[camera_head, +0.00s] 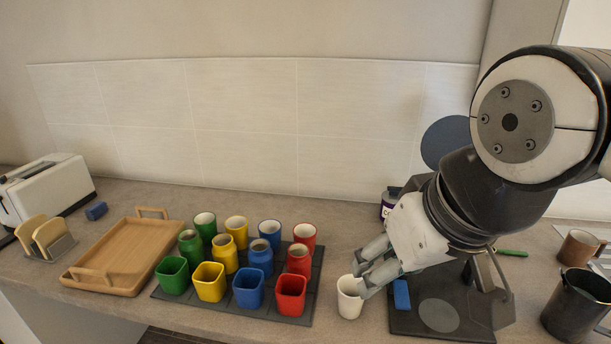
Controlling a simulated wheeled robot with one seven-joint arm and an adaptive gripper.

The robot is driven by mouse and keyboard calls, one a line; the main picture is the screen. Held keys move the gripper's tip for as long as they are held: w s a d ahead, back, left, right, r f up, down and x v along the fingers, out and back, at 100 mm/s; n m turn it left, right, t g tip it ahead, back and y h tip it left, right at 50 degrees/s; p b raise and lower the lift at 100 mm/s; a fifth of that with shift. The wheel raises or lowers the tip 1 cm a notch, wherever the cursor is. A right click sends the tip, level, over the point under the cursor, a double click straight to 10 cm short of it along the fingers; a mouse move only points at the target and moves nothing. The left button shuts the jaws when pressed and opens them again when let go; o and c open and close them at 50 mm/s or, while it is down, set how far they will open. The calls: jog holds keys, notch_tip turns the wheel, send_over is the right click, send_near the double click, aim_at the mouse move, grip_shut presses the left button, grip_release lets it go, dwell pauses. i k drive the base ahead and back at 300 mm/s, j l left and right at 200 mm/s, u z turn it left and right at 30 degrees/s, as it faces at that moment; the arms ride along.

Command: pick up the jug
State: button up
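A dark, jug-like vessel (577,308) stands at the right edge of the counter, partly cut off by the frame; it looks the most like the jug. My gripper (362,276) points down and left, low over the counter, well to the left of that vessel. Its two fingertips are apart, right at a small white cup (348,302). One fingertip overlaps the cup's right side and the other is by its far rim. I cannot tell whether they grip the cup. The cup stands upright.
A dark mat (318,296) holds several green, yellow, blue and red cups and jars. A wooden tray (128,291), a toaster (48,188) and a bread holder (61,247) are at left. A black stand (415,322) is below my arm. A brown mug (578,248) stands behind the dark vessel.

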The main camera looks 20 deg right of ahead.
aim_at(582, 299)
jog(key=z, duration=1.7)
